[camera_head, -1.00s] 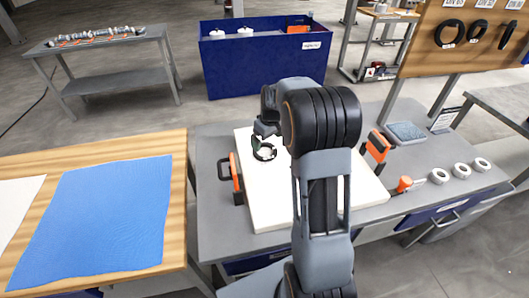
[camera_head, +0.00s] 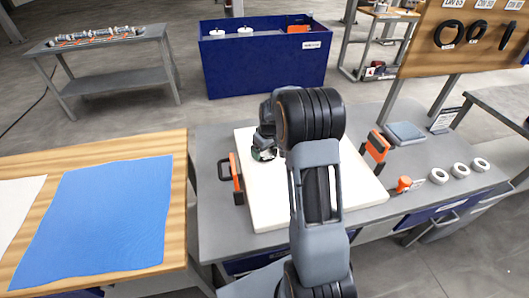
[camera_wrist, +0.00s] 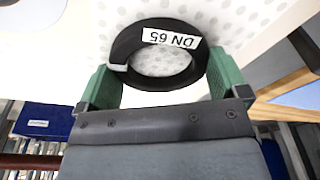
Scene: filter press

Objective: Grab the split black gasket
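The black gasket (camera_wrist: 192,71) is a thick ring with a white "DN 65" label and a break at its left side. In the wrist view it lies in front of a white, dimpled plate face. My gripper (camera_wrist: 165,80) has its two green fingers on either side of the ring. The fingers are apart and close to its outer edges; firm contact on both sides cannot be made out. In the head view my gripper (camera_head: 263,154) is low over the white plate (camera_head: 272,207), and the gasket is largely hidden there.
Orange-and-black clamps (camera_head: 236,178) and (camera_head: 376,146) flank the plate on the grey bench. White rings (camera_head: 461,170) and a grey pad (camera_head: 405,133) lie on the right. A board (camera_head: 464,35) holds black gaskets. A blue bin (camera_head: 265,72) stands behind. A blue cloth (camera_head: 95,220) lies left.

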